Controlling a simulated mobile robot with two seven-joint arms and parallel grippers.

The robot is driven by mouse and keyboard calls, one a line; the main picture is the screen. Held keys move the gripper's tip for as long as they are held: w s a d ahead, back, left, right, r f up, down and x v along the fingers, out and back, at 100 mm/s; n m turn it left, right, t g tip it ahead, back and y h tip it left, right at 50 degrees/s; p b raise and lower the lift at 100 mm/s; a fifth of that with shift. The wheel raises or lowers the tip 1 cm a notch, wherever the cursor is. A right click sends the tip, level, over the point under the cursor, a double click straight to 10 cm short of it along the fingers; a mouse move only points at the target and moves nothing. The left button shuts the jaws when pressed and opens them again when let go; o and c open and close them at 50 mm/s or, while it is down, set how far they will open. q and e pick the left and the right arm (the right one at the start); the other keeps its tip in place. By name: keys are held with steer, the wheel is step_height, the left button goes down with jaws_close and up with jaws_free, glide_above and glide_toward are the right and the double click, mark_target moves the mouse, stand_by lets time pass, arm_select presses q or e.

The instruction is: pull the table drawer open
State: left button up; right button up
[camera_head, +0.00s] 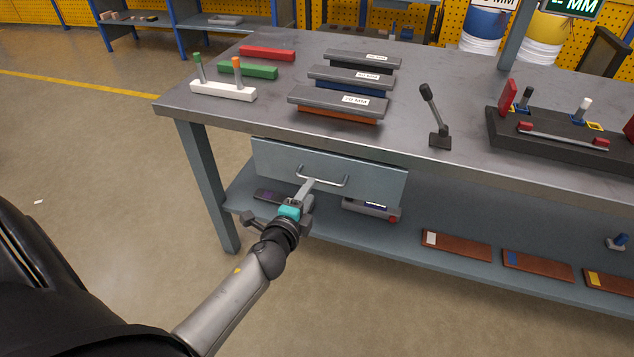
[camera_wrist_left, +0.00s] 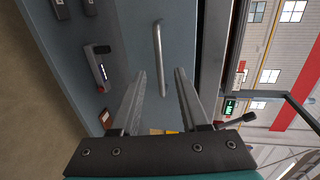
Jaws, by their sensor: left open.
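The table drawer (camera_head: 280,160) is a grey-blue front panel under the metal workbench top, with a silver bar handle (camera_head: 335,184). I see no clear opening behind the front, so it looks shut. My left gripper (camera_head: 311,182) is at the left part of the handle, in front of the panel. In the left wrist view, the left gripper's fingers (camera_wrist_left: 160,75) are apart, and one end of the handle (camera_wrist_left: 158,50) shows between their tips. I cannot tell whether they touch it. My right gripper is out of view.
The bench top (camera_head: 240,123) above carries grey gauge blocks, coloured bars, a white peg holder (camera_head: 222,91), a small lever (camera_head: 436,120) and a black fixture (camera_head: 560,140). A lower shelf (camera_head: 400,236) holds several items below the drawer. The floor in front is clear.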

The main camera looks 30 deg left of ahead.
mark_target(317, 179)
arm_select(q)
steer(key=shift+b+x, duration=0.8)
steer(key=shift+x, duration=2.5)
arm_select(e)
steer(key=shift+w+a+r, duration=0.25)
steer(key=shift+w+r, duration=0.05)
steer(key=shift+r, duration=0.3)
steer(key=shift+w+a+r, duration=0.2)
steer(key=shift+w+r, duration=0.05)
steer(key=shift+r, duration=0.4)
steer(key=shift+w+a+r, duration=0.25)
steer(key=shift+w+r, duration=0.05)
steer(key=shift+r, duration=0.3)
arm_select(q)
jaws_close()
